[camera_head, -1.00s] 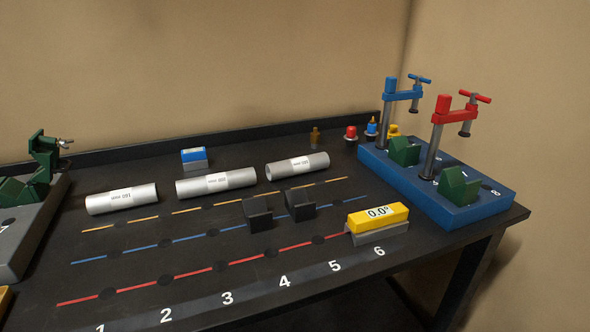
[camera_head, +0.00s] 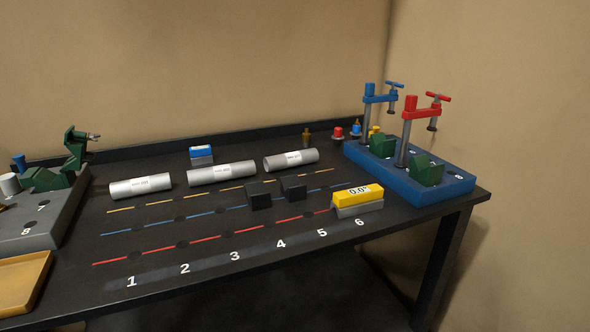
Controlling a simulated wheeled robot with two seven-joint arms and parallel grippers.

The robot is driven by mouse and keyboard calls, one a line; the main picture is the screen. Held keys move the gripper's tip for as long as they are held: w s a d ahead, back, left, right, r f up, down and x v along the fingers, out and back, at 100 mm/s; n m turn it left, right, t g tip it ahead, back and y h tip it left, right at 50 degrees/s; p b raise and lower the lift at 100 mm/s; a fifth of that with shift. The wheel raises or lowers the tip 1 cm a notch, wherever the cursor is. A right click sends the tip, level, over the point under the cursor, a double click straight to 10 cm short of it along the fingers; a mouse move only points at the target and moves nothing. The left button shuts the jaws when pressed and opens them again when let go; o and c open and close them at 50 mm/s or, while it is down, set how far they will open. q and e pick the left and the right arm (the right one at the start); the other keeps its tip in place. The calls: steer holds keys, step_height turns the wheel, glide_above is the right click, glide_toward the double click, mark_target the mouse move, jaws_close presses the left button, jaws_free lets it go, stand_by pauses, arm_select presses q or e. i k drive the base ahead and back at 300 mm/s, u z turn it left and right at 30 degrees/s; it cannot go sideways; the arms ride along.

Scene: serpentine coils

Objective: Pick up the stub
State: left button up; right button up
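Three silver pipes with white labels lie on the black table: a left one (camera_head: 140,186), a middle one (camera_head: 221,174) and a right one (camera_head: 290,160). A short whitish cylinder (camera_head: 9,184) stands at the left picture edge, by the grey base. I cannot tell from the labels which piece is the stub. Neither of my grippers is in view.
A blue clamp base (camera_head: 440,191) with blue and red clamps stands at the right. A grey fixture (camera_head: 50,222) and yellow tray (camera_head: 22,280) are at left. The front numbered strip is clear.

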mark_target(294, 159)
steer(key=z, duration=0.85)
steer(key=i, duration=0.65)
steer(key=u, duration=1.85)
